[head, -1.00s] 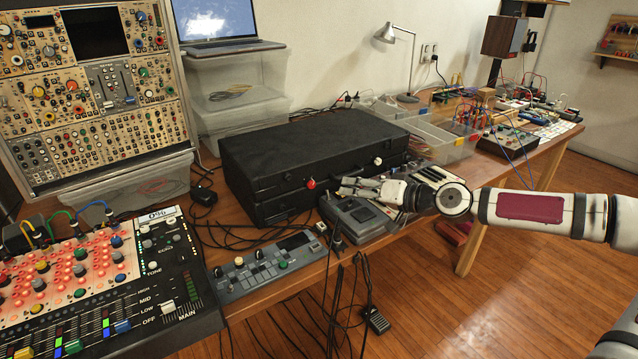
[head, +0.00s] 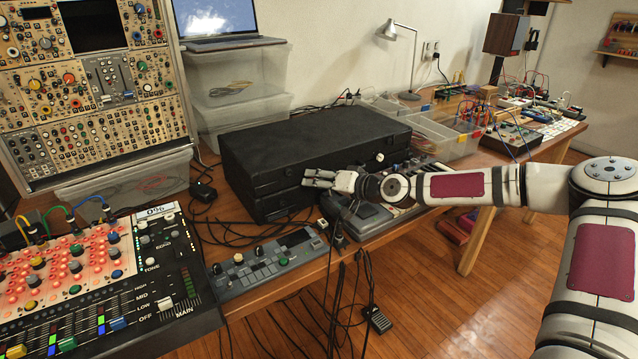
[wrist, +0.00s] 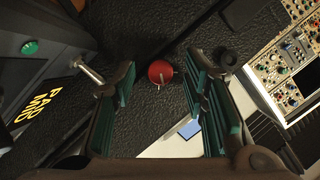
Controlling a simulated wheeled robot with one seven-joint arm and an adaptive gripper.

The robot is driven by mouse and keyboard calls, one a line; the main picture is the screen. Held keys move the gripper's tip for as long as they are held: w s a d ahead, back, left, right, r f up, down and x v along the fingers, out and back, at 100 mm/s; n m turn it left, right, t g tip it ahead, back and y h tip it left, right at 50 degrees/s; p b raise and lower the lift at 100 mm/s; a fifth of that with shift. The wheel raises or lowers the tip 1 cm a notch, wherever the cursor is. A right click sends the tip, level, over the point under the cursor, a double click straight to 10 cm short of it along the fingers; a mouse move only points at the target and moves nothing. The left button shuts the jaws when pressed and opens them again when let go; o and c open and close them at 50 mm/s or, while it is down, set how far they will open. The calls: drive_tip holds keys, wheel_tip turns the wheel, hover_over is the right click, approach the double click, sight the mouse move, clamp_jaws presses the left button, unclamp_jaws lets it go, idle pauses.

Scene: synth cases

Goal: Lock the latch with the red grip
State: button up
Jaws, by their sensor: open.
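The black case (head: 310,140) lies shut on the wooden table, with its front face toward me. A latch with a white grip (head: 380,157) is on the right of that front. The latch with the red grip (wrist: 161,72) shows in the wrist view, on the dark textured case by the seam. My gripper (head: 318,178) is in front of the case and hides the red grip in the head view. In the wrist view my gripper (wrist: 176,85) is open, with green-padded fingers on either side of the red grip. I see no clear contact with it.
A grey device (head: 360,217) sits under my wrist, with cables by it. A small grey control panel (head: 268,262) lies at the table's front edge, and a large mixer (head: 100,270) stands left. Clear plastic trays (head: 440,140) stand right of the case.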

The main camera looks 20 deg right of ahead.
drive_tip(key=shift+c, duration=0.5)
clamp_jaws()
drive_tip(key=shift+f, duration=0.1)
drive_tip(key=shift+d+m+y+b, duration=0.1)
drive_tip(key=shift+m+y+b, duration=0.7)
drive_tip(key=shift+m+b, duration=0.5)
drive_tip(key=shift+o, duration=0.5)
unclamp_jaws()
